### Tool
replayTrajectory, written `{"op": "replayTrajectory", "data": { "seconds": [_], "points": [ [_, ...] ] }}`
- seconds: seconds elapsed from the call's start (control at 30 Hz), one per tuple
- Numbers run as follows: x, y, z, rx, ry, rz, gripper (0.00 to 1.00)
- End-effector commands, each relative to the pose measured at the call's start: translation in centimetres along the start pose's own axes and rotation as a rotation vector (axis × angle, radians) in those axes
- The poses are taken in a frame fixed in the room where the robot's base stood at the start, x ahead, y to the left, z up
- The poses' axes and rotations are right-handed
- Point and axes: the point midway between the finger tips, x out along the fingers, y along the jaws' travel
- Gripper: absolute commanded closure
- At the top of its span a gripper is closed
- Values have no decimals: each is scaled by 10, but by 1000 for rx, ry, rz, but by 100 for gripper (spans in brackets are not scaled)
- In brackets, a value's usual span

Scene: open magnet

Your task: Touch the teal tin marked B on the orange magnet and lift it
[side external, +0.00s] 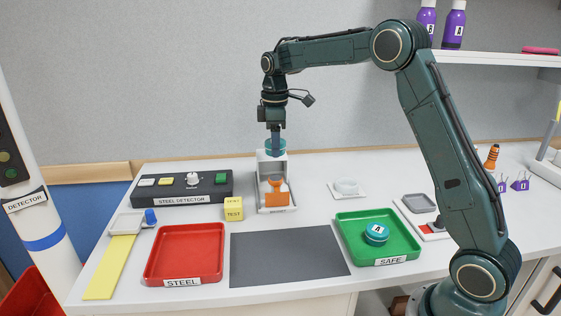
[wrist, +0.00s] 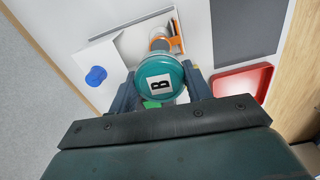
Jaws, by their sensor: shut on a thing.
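The teal tin marked B (wrist: 158,84) is held between the two fingers of my gripper (wrist: 160,88) in the wrist view, its B label facing the camera. In the side view the teal tin (side external: 275,146) shows at the tip of my gripper (side external: 275,140), at the top of a white stand (side external: 266,168). The orange magnet (side external: 277,197) sits lower, at the front of that stand, and appears apart from the tin. The magnet (wrist: 174,42) is partly hidden behind the tin in the wrist view. I cannot tell whether the tin rests on the stand.
A black steel detector box (side external: 180,188) and a yellow test block (side external: 233,209) stand to the left. A red STEEL tray (side external: 185,252) and a dark mat (side external: 288,258) lie in front. A green SAFE tray (side external: 400,249) holds a teal tin marked A (side external: 376,232).

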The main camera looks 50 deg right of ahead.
Motion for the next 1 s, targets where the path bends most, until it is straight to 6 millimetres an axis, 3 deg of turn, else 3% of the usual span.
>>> {"op": "replayTrajectory", "data": {
  "seconds": [0.37, 1.0],
  "points": [
    [7, 0, 0, 0, 0, 0, 74],
    [48, -1, 0, 0, -1, -2, 74]
  ]
}}
